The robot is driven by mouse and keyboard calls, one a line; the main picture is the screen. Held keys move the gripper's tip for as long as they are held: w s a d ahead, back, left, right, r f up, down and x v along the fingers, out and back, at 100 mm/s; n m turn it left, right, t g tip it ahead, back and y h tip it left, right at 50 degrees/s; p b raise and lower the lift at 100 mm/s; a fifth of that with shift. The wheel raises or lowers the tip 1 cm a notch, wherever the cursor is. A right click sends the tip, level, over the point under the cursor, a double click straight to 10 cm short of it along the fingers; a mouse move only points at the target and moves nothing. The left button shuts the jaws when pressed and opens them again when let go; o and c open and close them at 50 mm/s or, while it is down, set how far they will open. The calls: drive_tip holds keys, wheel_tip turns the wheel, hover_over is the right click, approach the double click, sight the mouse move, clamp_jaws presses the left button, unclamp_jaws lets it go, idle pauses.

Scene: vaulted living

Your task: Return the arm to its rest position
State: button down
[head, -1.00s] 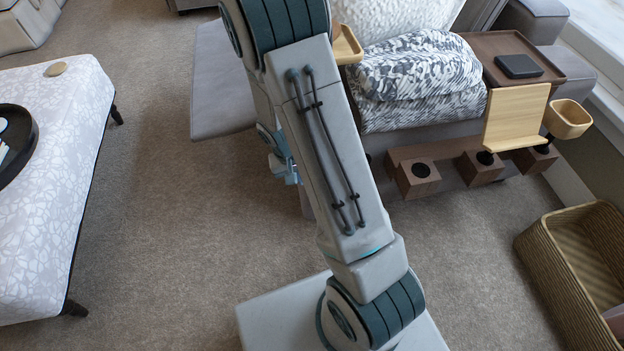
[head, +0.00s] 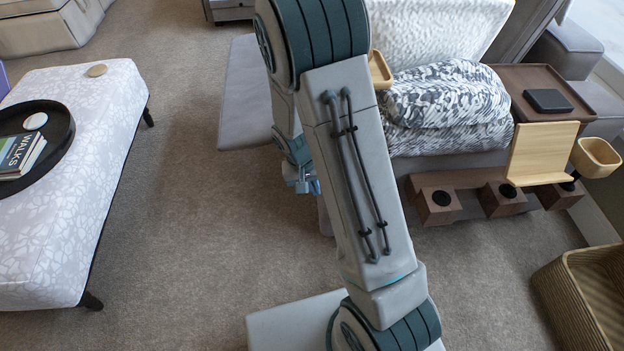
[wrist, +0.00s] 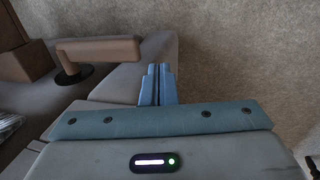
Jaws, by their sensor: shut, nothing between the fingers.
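My arm rises through the middle of the head view, folded over, with its far part hanging down behind the upper link. My gripper (head: 307,186) hangs low behind that link, above the carpet, and is partly hidden. In the wrist view my gripper (wrist: 158,86) shows its two blue fingers pressed together, with nothing between them. The fingers are over open carpet beside a grey upholstered surface and touch nothing that I can see.
A patterned ottoman (head: 75,225) with a dark round tray (head: 62,140) stands at left. A sofa with a folded patterned blanket (head: 445,105), a wooden tray (head: 513,82) and a wooden holder (head: 462,180) is at right. A woven basket (head: 565,300) stands lower right. Carpet (head: 190,250) is clear between.

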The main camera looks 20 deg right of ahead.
drive_tip(key=s+r+t+y+p, duration=0.1)
drive_tip(key=s+r+p, duration=0.4)
drive_tip(key=r+p, duration=0.5)
drive_tip(key=s+r+n+t+p, duration=0.1)
drive_tip(key=s+r+p, duration=0.4)
drive_tip(key=r, duration=2)
drive_tip(key=s+r+t+y+p, duration=0.1)
drive_tip(key=s+r+p, duration=0.4)
drive_tip(key=r+p, duration=1)
wheel_tip(320, 180, up, 3)
drive_tip(key=shift+a+r+n+y, duration=0.2)
drive_tip(key=shift+n+y, duration=0.1)
drive_tip(key=shift+n, duration=0.1)
